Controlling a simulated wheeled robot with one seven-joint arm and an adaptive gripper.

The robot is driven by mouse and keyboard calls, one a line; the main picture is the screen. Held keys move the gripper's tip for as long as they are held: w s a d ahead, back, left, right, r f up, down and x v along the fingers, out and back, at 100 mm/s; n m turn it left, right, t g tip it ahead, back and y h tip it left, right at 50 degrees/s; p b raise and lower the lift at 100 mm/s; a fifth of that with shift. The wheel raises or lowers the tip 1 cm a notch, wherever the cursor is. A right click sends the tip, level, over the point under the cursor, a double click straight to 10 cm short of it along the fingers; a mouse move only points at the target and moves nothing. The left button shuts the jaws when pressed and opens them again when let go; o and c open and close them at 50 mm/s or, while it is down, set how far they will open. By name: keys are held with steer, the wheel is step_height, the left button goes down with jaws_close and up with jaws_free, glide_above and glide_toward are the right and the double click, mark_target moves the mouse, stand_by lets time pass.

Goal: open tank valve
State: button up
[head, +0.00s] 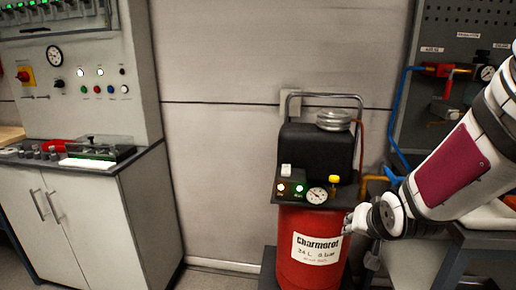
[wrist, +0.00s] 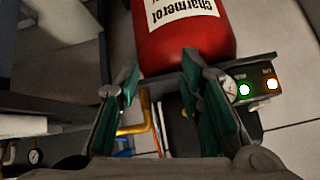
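The red tank (head: 300,266) stands upright and carries a white label. It also fills the top of the wrist view (wrist: 180,45). A small yellow knob (head: 334,180) stands on the panel above the tank, beside a round gauge (head: 316,196). My gripper (head: 351,222) is at the tank's upper right side, lower than the knob. In the wrist view my gripper (wrist: 160,72) has its two green-padded fingers apart, with nothing held between them. I cannot tell if it touches the tank.
A black housing (head: 308,147) with a metal handle rises behind the panel. A yellow pipe (head: 376,183) and a blue hose (head: 394,130) run to its right, by a grey bench. A control cabinet (head: 82,215) stands left, with free floor between it and the tank.

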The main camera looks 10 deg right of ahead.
steer(key=w+d+r+m+t+p, duration=0.2)
steer(key=w+d+m+t+p, duration=0.15)
steer(key=d+p, duration=0.2)
steer(key=m+t+h+p, duration=0.3)
steer(key=m+t+p, duration=0.2)
steer(key=t+p, duration=0.1)
glide_toward(388, 169)
steer(key=w+b, duration=0.1)
steer(key=b, duration=0.3)
steer(key=w+b, duration=0.1)
steer(key=b, duration=0.2)
steer(key=shift+d+f+g+b, duration=0.25)
steer(key=shift+f+b, duration=0.05)
steer(key=shift+b, duration=0.1)
steer(key=b+x, duration=0.1)
steer(key=b, duration=0.3)
steer(key=shift+w+d, duration=0.1)
steer(key=shift+w, duration=0.2)
steer(key=b, duration=0.2)
steer(key=shift+w+d+b, duration=0.1)
steer(key=shift+w+b, duration=0.2)
steer(key=shift+b, duration=0.05)
steer(key=shift+w+b, duration=0.2)
steer(key=shift+b, duration=1)
steer(key=shift+x, duration=2.65)
steer(key=shift+r, duration=0.1)
steer(key=shift+c, duration=0.6)
jaws_close()
